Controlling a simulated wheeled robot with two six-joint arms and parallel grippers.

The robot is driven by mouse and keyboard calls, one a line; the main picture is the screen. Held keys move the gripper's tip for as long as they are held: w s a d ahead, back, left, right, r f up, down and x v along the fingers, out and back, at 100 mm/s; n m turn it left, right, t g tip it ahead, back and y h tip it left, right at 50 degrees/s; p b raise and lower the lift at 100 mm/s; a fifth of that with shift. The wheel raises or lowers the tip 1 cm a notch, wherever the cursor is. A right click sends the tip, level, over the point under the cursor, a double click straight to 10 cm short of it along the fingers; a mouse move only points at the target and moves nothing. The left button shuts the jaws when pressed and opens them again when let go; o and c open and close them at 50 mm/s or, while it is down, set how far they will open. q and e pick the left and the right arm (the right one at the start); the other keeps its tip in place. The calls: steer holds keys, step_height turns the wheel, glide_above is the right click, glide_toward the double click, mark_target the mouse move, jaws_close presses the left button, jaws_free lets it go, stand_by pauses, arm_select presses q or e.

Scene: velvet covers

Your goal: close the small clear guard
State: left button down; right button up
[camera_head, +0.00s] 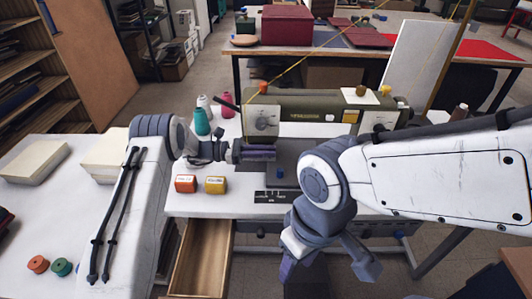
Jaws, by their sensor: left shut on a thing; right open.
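The sewing machine (325,110) stands on the white table, its head at the left end. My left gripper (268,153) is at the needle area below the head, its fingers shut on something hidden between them. The small clear guard cannot be made out; I cannot tell whether it is in these fingers or how far it is swung. My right gripper (328,268) is open and empty, pointing down in front of the table's front edge. My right arm hides part of the machine's bed.
An open wooden drawer (203,258) juts out below the table. Several books and spools lie on the left table.

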mark_target(266, 160)
arm_select(q)
steer(key=m+b, duration=0.1)
steer(key=f+m+b, duration=0.2)
steer(key=shift+s+f+m+b, duration=0.25)
steer(key=shift+m+b, duration=0.05)
steer(key=shift+b, duration=0.1)
steer(key=shift+f+m+b, duration=0.3)
steer(key=shift+m+b, duration=0.6)
steer(key=c, duration=0.9)
jaws_free()
steer(key=shift+r, duration=0.1)
steer(key=a+b, duration=0.1)
steer(key=a, duration=0.8)
steer(key=shift+a, duration=0.8)
